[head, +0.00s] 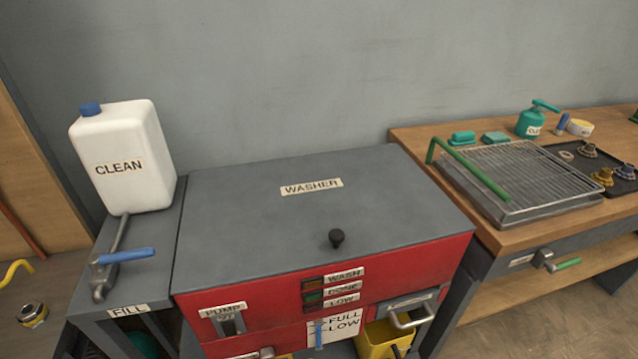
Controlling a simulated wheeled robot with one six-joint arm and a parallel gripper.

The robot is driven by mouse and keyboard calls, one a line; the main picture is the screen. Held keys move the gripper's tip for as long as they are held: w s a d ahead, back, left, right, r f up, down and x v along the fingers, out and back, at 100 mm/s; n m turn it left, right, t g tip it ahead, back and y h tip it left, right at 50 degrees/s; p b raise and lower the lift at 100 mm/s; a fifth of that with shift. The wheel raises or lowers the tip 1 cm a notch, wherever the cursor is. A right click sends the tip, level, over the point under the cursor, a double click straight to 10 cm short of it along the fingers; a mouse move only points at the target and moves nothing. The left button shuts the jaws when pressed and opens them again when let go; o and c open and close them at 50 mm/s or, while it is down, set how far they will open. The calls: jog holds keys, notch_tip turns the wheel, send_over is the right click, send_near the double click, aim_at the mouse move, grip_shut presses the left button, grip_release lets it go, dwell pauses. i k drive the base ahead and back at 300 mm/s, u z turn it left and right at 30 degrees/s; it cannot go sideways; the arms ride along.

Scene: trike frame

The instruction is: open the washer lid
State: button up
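The washer is a red cabinet (255,288) with a flat grey lid (260,220) on top. The lid lies shut and bears a "WASHER" label (312,187). My gripper does not show in the head view.
A white "CLEAN" jug (125,165) stands on the grey side stand left of the lid, behind a blue-handled tap (125,255). Right is a wooden bench (420,140) with a wire rack (520,175) and green bar.

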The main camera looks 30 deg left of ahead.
aim_at(241, 222)
jog(key=i, duration=0.4)
jog(key=u, duration=0.95)
